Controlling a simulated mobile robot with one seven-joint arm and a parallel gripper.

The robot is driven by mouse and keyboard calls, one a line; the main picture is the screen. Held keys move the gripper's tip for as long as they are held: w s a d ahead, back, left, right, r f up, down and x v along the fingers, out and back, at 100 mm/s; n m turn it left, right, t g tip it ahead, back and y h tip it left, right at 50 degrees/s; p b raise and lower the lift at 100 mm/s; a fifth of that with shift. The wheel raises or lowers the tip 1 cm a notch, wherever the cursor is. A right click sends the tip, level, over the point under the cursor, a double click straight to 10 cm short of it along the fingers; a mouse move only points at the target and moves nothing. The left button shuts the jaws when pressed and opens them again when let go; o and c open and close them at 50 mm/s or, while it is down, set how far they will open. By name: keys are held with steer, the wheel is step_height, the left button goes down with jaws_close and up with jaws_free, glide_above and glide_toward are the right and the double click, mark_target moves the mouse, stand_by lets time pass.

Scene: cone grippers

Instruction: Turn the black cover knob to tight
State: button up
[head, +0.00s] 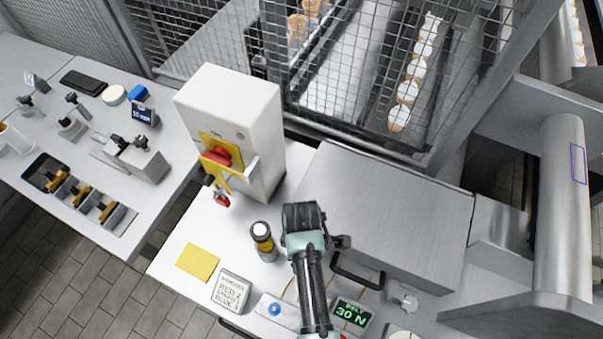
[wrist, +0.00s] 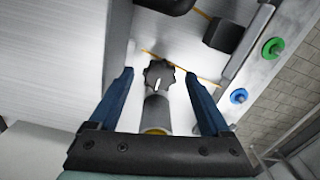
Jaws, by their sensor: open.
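The black cover knob (wrist: 158,73) shows in the wrist view as a dark lobed disc with a white pointer mark towards the bottom of the picture. My gripper (wrist: 158,78) is open, with its blue fingers left and right of the knob in the picture. Gaps show between each finger and the knob; I cannot tell how far the fingertips are from it in depth. In the head view my arm covers the area in front of the metal cover (head: 395,200), and I cannot make out the knob there.
A black handle (head: 358,275) is at the cover's front edge. A 30 N display (head: 351,314) and blue button (head: 275,309) are in front.

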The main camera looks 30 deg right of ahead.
jaws_close()
stand_by(0.4)
steer(key=m+p, duration=0.2)
steer(key=m, duration=0.1)
steer(key=shift+r+m, duration=0.15)
steer(key=shift+m, duration=0.25)
steer(key=m+p, duration=0.2)
steer(key=m, duration=0.3)
steer(key=m+p, duration=0.1)
steer(key=m, duration=0.4)
steer(key=shift+m+p, duration=0.5)
steer(key=shift+m, duration=1.5)
